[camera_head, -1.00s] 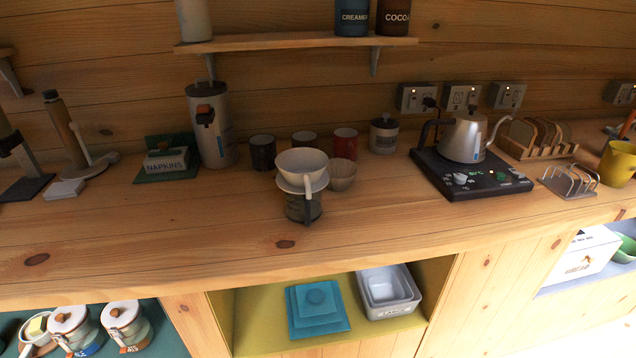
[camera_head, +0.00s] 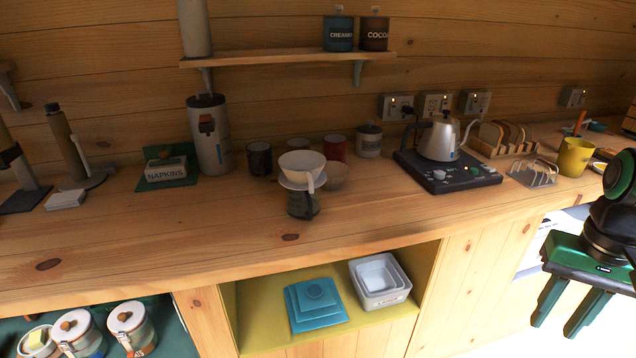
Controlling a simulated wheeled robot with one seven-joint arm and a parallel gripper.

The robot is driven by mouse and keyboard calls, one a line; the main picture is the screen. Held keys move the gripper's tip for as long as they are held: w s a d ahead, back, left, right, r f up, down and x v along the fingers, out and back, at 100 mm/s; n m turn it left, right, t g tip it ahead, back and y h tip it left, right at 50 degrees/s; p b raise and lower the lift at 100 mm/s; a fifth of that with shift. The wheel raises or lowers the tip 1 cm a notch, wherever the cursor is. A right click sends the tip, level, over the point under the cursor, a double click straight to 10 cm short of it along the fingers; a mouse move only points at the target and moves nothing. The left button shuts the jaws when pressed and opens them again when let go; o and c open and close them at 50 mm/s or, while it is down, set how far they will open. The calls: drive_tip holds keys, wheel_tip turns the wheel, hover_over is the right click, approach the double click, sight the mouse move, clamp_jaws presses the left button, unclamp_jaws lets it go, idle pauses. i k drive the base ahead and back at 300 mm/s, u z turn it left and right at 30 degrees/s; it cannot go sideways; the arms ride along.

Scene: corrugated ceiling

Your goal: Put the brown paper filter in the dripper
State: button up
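The white dripper (camera_head: 301,162) sits on top of a dark glass carafe (camera_head: 302,204) on the wooden counter, near the middle of the head view. The brown paper filter (camera_head: 336,177) appears as a small fluted cup standing on the counter just behind and right of the dripper. The dripper partly overlaps it in the view. My gripper (camera_head: 568,308) is at the right edge, in front of the counter and far from both. Its two green fingers point down and are apart, with nothing between them.
Several mugs (camera_head: 259,158) and a canister (camera_head: 368,140) stand behind the filter. A kettle (camera_head: 440,138) on a black base (camera_head: 447,175) and a toast rack (camera_head: 533,172) are to the right. The counter front (camera_head: 220,240) is clear. A shelf (camera_head: 290,53) hangs above.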

sight(303, 176)
drive_tip(key=u, duration=0.05)
drive_tip(key=i, duration=1)
drive_tip(key=z, duration=0.05)
